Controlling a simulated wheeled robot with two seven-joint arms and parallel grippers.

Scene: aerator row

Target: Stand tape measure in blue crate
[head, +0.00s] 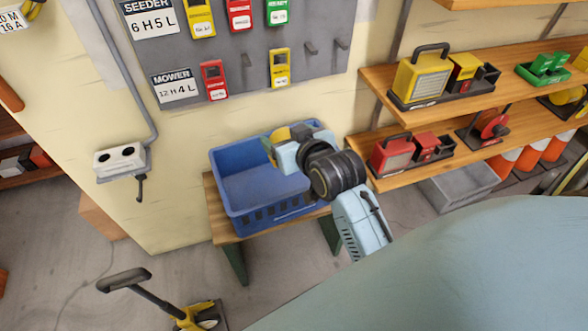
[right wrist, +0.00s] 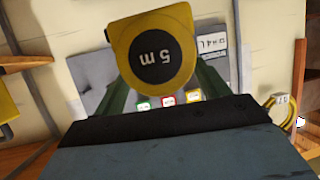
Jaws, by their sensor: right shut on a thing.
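The blue crate (head: 236,207) stands upright on a small wooden bench against the wall. The inside that I can see, on its left, looks empty. My right gripper (head: 277,143) is over the back right part of the crate and hides some of it. It is shut on the yellow tape measure (head: 282,134). In the right wrist view the tape measure (right wrist: 178,22) shows its black round label with "5 m" upside down, between the two green fingers. I cannot tell whether it touches the crate. My left gripper is not in view.
The bench (head: 226,233) extends slightly beyond the crate. Wall shelves (head: 375,118) with tool sets are close on the right, a grey bin (head: 455,188) below them. A grey tag board (head: 255,60) hangs above. A yellow-based tool (head: 195,318) stands on the floor in front.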

